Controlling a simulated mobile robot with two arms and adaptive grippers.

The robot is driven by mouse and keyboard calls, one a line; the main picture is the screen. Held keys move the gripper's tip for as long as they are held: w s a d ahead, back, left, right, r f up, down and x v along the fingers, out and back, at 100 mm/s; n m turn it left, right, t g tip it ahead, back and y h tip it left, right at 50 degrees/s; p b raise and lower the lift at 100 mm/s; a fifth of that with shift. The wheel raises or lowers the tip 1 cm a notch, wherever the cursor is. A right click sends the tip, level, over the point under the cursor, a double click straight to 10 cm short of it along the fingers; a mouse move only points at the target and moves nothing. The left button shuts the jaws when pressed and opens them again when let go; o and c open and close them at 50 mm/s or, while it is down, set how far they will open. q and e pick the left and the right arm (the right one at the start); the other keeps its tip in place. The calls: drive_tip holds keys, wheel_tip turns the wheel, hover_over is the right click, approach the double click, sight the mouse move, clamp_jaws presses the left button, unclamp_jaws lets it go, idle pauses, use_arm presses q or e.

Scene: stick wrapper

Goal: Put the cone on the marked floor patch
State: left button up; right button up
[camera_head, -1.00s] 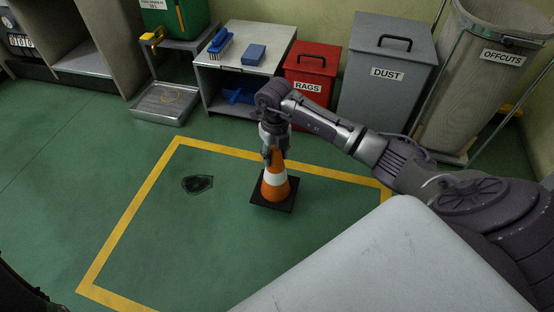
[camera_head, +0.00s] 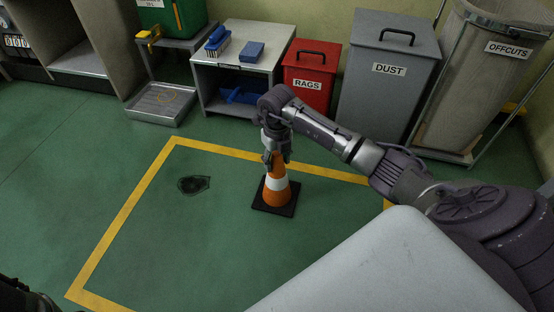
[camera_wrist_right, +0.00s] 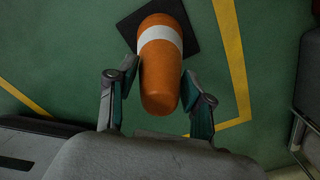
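The orange cone (camera_head: 276,192) with a white band and black square base stands upright inside the yellow floor outline (camera_head: 128,212). A dark irregular patch (camera_head: 194,184) lies on the floor to its left. My right gripper (camera_head: 277,160) points down around the cone's upper part. In the right wrist view the cone (camera_wrist_right: 160,75) lies between the two spread fingers (camera_wrist_right: 159,80), and narrow gaps show beside it, so the gripper looks open. Whether the base touches the floor is hard to see. Only a dark part of my left arm shows at the lower left corner; its gripper is not seen.
Behind the outline stand a low grey table (camera_head: 268,70), a red RAGS bin (camera_head: 297,72), a grey DUST bin (camera_head: 370,100) and an OFFCUTS container (camera_head: 465,95). A metal tray (camera_head: 160,117) lies on the floor at the back left. The floor inside the outline is otherwise clear.

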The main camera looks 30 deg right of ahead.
drive_tip(key=shift+o, duration=1.1)
drive_tip(key=shift+r, duration=0.1)
